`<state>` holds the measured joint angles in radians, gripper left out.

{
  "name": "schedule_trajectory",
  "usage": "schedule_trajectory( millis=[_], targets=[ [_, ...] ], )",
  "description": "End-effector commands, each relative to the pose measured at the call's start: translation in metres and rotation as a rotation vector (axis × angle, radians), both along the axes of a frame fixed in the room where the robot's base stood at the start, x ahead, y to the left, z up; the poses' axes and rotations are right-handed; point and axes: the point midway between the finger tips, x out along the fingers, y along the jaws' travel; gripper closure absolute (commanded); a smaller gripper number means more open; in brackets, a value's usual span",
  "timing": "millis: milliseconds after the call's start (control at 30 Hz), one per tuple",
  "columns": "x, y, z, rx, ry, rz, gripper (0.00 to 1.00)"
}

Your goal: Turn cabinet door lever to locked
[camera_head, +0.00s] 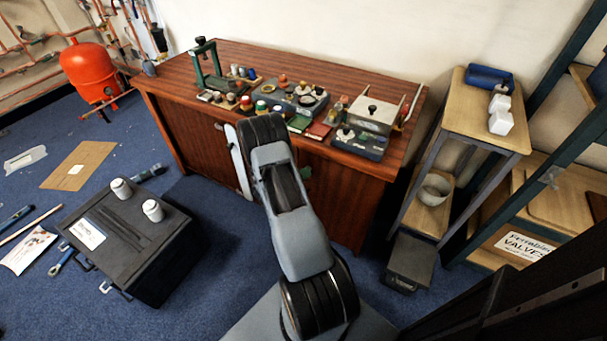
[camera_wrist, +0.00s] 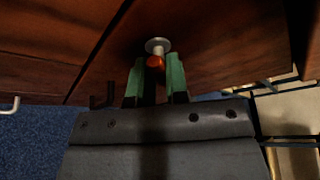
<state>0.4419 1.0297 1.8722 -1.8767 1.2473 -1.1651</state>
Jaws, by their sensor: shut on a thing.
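The wooden cabinet (camera_head: 342,200) stands under the workbench top against the wall. Its reddish-brown door (camera_wrist: 225,55) fills the upper part of the wrist view. The door lever (camera_wrist: 156,62) shows as an orange end below a round silver disc on the door. My gripper (camera_wrist: 157,82) has green fingers, one on each side of the lever, and is shut on it. The lever's lower part is hidden between the fingers, and I cannot tell its angle.
The bench top (camera_head: 180,70) carries a green press, jars and several instruments. A black case (camera_head: 130,240) with two white jars stands on the floor at left. A wooden shelf stand (camera_head: 475,105) is at right.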

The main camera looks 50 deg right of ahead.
Motion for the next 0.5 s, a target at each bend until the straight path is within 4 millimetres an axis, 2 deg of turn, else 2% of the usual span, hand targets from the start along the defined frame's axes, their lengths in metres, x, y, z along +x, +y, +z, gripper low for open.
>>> schedule_trajectory(
  millis=[500],
  targets=[
    [-0.0016,-0.0007,-0.0020,0.116,-0.471,0.001,1.00]
  ],
)
